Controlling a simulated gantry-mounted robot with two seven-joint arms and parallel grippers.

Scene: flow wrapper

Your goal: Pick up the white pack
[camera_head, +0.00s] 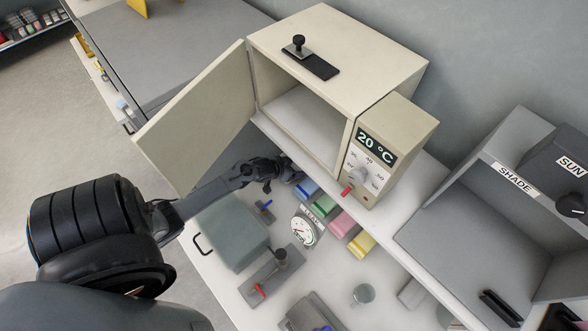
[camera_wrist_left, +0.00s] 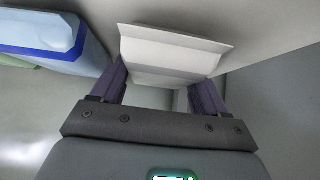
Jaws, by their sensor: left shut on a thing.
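The white pack (camera_wrist_left: 172,52) shows close up in the left wrist view, a pale folded shape with a flared edge. My left gripper (camera_wrist_left: 160,88) is shut on it, one finger at each side. In the head view my left gripper (camera_head: 288,172) is low over the white bench, in front of the open cabinet and beside the row of coloured packs. The white pack cannot be made out clearly there, as the gripper covers that spot. My right gripper is not in view.
A blue pack (camera_head: 307,188) lies close to my left gripper, then green (camera_head: 324,206), pink (camera_head: 342,222) and yellow (camera_head: 362,244) packs in a row. The cabinet (camera_head: 398,125) reads 20 °C, and its door (camera_head: 195,115) stands open. A round gauge (camera_head: 303,231) is nearby.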

